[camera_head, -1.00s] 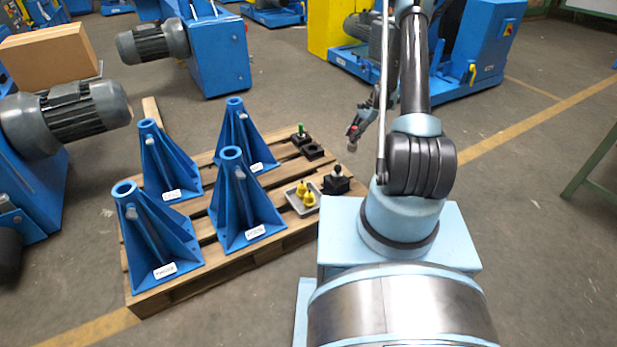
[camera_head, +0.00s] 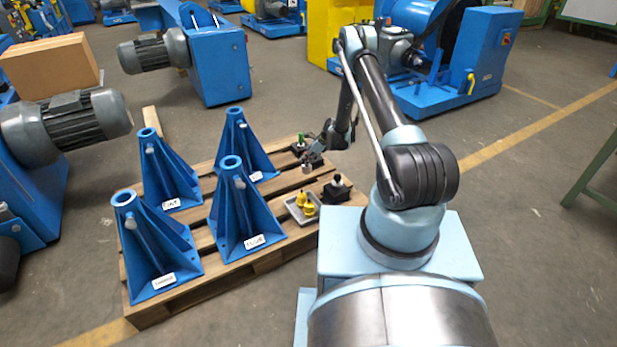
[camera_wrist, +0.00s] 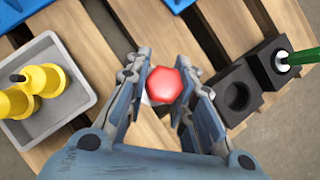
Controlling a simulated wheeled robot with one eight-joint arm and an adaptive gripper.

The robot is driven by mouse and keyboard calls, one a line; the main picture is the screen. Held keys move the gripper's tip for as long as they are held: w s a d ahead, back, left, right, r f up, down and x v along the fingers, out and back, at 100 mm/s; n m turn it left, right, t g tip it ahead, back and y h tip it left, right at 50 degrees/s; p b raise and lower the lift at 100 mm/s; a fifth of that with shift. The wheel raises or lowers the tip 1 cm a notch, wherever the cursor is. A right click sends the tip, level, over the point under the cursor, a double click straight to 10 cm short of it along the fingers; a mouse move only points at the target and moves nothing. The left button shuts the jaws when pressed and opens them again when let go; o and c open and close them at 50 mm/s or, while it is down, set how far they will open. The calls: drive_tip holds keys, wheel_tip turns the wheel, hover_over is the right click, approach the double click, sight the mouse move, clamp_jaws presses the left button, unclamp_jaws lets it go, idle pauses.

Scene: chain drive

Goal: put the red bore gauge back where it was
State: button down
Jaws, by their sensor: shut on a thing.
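My gripper (camera_wrist: 165,92) is shut on the red bore gauge (camera_wrist: 166,84); its red six-sided end shows between the fingers in the wrist view. A black block with an empty round hole (camera_wrist: 237,97) lies just right of the held gauge there. In the head view my gripper (camera_head: 314,158) is over the right part of the pallet. A grey end of the held gauge (camera_head: 306,168) shows below it; the red end is hidden. The gripper largely covers the empty block there. I cannot tell the gauge's height above the pallet.
A green gauge (camera_wrist: 290,58) stands in a black block beside the empty one. A grey tray (camera_wrist: 52,133) holds yellow parts. Another black block with a dark-knobbed piece (camera_head: 336,188) stands near the tray. Several blue stands (camera_head: 240,215) fill the pallet's left part.

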sight(310, 166)
drive_tip(key=shift+f, duration=3.85)
drive_tip(key=c, duration=1.4)
unclamp_jaws()
drive_tip(key=shift+o, duration=0.2)
drive_tip(key=shift+d, duration=0.1)
